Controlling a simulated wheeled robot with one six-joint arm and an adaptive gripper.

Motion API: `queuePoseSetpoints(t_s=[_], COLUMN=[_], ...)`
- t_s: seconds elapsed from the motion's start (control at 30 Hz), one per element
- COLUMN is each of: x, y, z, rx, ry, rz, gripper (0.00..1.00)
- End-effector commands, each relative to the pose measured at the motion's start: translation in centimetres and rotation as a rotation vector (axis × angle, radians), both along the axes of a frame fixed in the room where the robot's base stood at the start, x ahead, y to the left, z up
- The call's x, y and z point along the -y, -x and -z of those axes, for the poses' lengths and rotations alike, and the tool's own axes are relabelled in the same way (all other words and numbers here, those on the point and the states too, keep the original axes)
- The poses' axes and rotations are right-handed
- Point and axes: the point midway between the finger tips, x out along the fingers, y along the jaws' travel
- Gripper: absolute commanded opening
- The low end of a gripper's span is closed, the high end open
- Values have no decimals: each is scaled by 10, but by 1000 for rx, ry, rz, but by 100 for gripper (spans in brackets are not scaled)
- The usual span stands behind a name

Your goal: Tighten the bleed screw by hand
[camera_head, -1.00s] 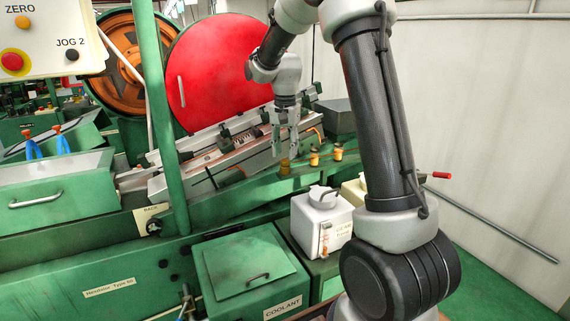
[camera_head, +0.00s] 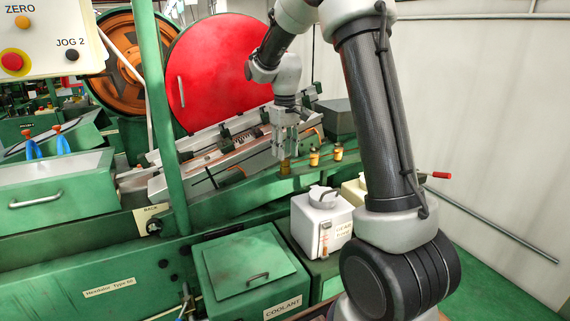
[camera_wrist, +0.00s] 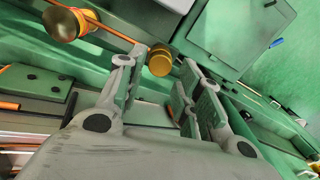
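Three small brass-coloured knobs stand in a row on the green sloping ledge: a left one (camera_head: 285,167), a middle one (camera_head: 314,156) and a right one (camera_head: 338,151). I cannot tell from any marking which is the bleed screw. My gripper (camera_head: 286,154) points down at the left knob, and its fingertips are at or just above the knob's top. In the wrist view, my gripper (camera_wrist: 158,66) is open, with a round brass knob (camera_wrist: 160,61) showing in the gap between the fingertips. Contact cannot be made out. Another brass knob (camera_wrist: 62,24) shows at upper left.
A grey slanted rail assembly (camera_head: 215,165) runs just behind the knobs. A white canister (camera_head: 321,220) and a green coolant box (camera_head: 250,268) stand below the ledge. A green post (camera_head: 159,110) rises at left, before a large red disc (camera_head: 215,65).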

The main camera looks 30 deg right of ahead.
Motion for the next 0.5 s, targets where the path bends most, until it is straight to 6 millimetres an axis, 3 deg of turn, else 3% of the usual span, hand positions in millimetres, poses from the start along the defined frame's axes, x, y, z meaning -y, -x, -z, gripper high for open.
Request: queuePoseSetpoints(t_s=[0.5], x=[0], y=[0], z=[10], rx=[0], ry=[0], rz=[1], gripper=[35])
